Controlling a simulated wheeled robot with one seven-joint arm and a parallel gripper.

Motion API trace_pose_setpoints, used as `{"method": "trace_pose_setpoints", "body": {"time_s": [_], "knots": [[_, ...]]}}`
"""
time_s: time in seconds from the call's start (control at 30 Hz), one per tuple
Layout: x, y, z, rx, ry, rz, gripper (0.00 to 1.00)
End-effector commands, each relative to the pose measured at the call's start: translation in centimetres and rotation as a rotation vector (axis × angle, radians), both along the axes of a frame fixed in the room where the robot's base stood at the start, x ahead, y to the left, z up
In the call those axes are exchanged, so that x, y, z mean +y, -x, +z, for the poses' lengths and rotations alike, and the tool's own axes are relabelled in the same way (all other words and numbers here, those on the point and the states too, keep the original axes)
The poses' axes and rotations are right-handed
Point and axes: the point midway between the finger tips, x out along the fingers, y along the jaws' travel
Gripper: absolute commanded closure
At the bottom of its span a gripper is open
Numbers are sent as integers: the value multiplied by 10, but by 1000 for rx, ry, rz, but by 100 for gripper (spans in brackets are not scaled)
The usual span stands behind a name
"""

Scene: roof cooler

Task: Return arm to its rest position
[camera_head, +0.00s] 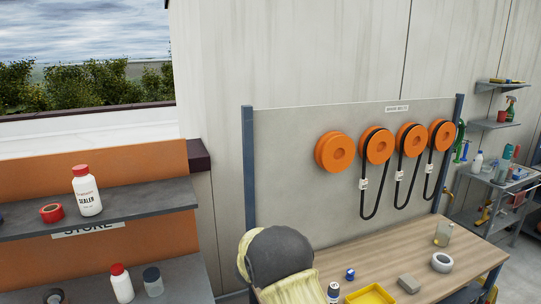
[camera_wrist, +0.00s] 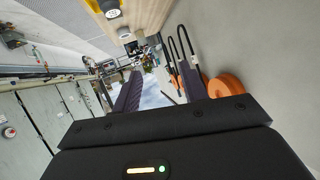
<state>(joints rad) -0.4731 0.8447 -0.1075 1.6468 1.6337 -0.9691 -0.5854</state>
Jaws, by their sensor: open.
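My gripper (camera_wrist: 160,82) shows in the wrist view as two dark purple fingers set well apart, with nothing between them. Its black housing fills the bottom of that view. An orange wheel (camera_wrist: 226,86) and hanging black belts are close by on the right of the wrist view, on the pale panel. In the head view, a dark grey and cream rounded part of my arm rises at the bottom centre, in front of the workbench (camera_head: 400,258). The gripper's fingers cannot be made out in the head view.
Several orange wheels (camera_head: 333,152) are on the grey panel (camera_head: 290,200), most with black belts hanging. At left, a shelf (camera_head: 130,205) holds a sealer bottle (camera_head: 87,192) and red tape (camera_head: 51,212).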

Motion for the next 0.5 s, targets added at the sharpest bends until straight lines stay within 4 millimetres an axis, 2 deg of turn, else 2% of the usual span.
{"method": "trace_pose_setpoints", "body": {"time_s": [0.13,0.27,0.37,0.5], "knots": [[-10,-5,-4,-7,-53,147,57],[-11,4,-9,23,-116,321,57],[-10,21,-17,73,-163,449,57],[-14,61,-35,180,-220,604,57]]}}
